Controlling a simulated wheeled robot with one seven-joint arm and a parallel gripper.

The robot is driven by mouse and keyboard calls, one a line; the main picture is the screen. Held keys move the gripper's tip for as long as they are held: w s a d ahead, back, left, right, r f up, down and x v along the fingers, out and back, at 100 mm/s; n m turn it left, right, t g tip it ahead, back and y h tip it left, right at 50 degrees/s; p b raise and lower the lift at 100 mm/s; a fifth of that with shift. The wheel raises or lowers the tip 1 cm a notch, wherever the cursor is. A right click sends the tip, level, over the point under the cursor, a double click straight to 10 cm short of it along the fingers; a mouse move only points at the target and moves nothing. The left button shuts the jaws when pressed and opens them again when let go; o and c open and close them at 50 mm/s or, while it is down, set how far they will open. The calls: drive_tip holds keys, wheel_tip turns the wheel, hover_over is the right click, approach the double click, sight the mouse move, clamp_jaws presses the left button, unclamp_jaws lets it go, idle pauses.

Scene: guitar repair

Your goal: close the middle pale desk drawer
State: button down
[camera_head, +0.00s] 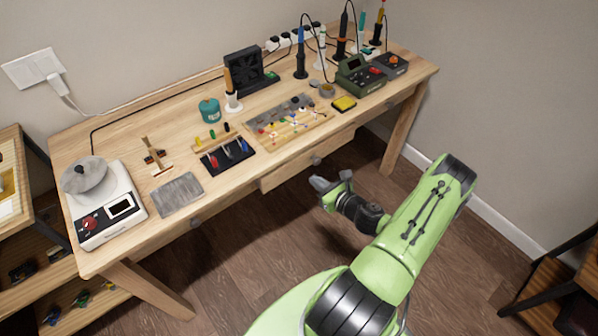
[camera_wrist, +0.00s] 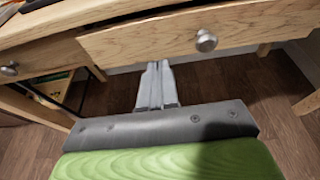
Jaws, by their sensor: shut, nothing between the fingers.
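The pale wooden desk (camera_head: 170,102) stands against the wall. Its middle drawer front (camera_head: 290,174) stands out a little from the desk's front edge, with a round metal knob (camera_head: 316,160). In the wrist view this drawer front (camera_wrist: 140,40) crosses the top, its knob (camera_wrist: 206,40) right of centre. My gripper (camera_head: 318,184) is shut and empty, in front of the drawer and near the knob. In the wrist view my fingertips (camera_wrist: 158,66) appear just below the drawer's lower edge, left of the knob. I cannot tell whether they touch it.
Another drawer knob (camera_head: 195,222) is to the left and also shows in the wrist view (camera_wrist: 10,70). Tools and a scale (camera_head: 105,205) lie on the desk top. A shelf (camera_head: 15,215) stands at left. The wooden floor (camera_head: 250,235) in front of the desk is clear.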

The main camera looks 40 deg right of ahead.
sight(296, 165)
drive_tip(key=x, duration=0.4)
drive_tip(key=b+x, duration=0.1)
drive_tip(key=x, duration=0.1)
drive_tip(key=shift+w+r, duration=0.2)
drive_tip(key=shift+w, duration=0.75)
drive_tip(key=shift+r, duration=0.1)
